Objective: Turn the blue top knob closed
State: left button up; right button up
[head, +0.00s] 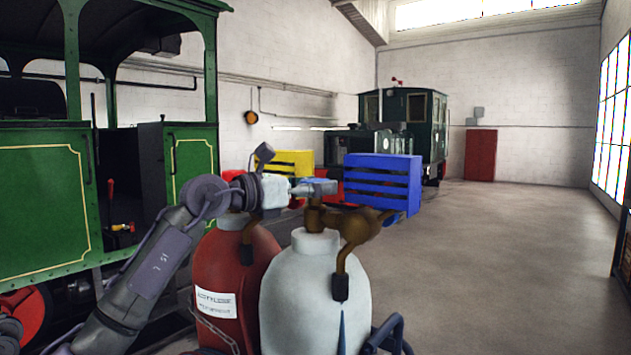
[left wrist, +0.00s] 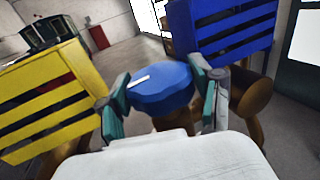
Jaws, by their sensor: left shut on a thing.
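The blue top knob (left wrist: 160,88) shows large in the left wrist view, between the two fingers of my left gripper (left wrist: 166,100). The fingers touch it on both sides, so the gripper is shut on it. In the head view my left gripper (head: 308,188) reaches in from the left over the tops of the cylinders, and only a sliver of blue shows by its fingers. The knob sits above the brass valve (head: 350,228) on the white cylinder (head: 315,295). A red cylinder (head: 222,270) stands to its left. My right gripper is not in view.
The floor (head: 500,265) at the right is clear.

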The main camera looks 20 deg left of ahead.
pick_arm(q)
jog(key=m+g+h+p, duration=0.2)
jog(key=m+g+h, duration=0.1)
jog(key=shift+r, duration=0.2)
jog(key=shift+f+m+g+h+p, duration=0.15)
jog(key=shift+m+g+h, duration=0.55)
jog(key=shift+g, duration=0.45)
jog(key=shift+m+g+h+p, duration=0.15)
jog(key=shift+m+g+h, duration=0.35)
jog(key=shift+m+g, duration=0.5)
jog(key=shift+g, duration=0.35)
jog(key=o, duration=1.1)
jog(key=shift+o, duration=0.3)
jog(key=shift+s+d, duration=0.1)
